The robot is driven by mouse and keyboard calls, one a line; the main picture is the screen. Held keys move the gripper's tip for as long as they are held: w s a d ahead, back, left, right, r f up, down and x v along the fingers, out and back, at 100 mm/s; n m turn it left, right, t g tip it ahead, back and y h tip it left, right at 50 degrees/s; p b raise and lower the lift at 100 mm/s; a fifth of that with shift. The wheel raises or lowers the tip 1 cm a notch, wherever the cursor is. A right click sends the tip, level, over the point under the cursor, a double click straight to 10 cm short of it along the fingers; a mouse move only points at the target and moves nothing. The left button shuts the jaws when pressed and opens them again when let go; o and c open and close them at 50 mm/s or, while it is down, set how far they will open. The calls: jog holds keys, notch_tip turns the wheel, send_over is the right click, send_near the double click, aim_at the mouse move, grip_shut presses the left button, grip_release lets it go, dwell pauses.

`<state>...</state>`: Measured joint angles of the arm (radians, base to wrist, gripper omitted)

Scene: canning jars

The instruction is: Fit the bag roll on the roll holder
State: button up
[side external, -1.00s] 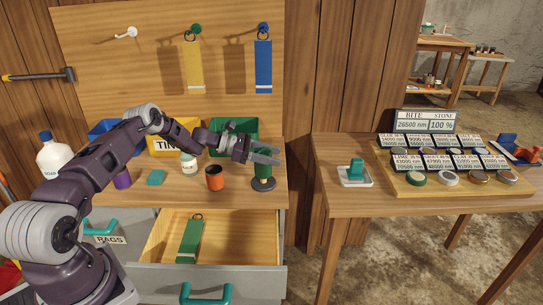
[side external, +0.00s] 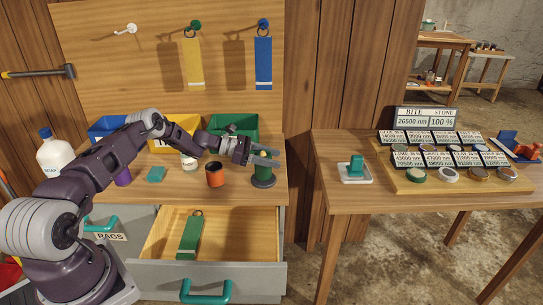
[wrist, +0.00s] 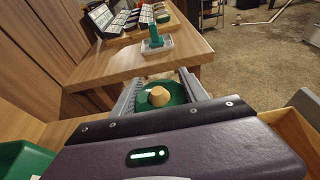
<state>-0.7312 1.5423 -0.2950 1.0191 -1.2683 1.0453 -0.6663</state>
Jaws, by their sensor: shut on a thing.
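The green bag roll (side external: 262,170) stands upright over the round dark base of the roll holder (side external: 264,183), near the right end of the workbench. In the wrist view the roll's green top (wrist: 174,88) lies between the two fingers, and a tan round piece (wrist: 159,97) stands up in its middle. My gripper (side external: 266,161) is shut on the roll from the left. The roll's lower part looks close to the base; whether it rests on it cannot be told. The wrist view hides the base.
An orange-red cup (side external: 215,175) and a white jar (side external: 190,163) stand left of the holder. A green bin (side external: 233,125) is behind. The open drawer (side external: 165,242) below holds a green tag (side external: 190,236). A second table (side external: 340,205) stands right, across a gap.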

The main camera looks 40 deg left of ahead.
jog(key=shift+f, duration=0.4)
jog(key=o, duration=1.6)
jog(key=shift+c, duration=0.2)
jog(key=shift+s+a, duration=0.1)
jog(key=v, duration=0.7)
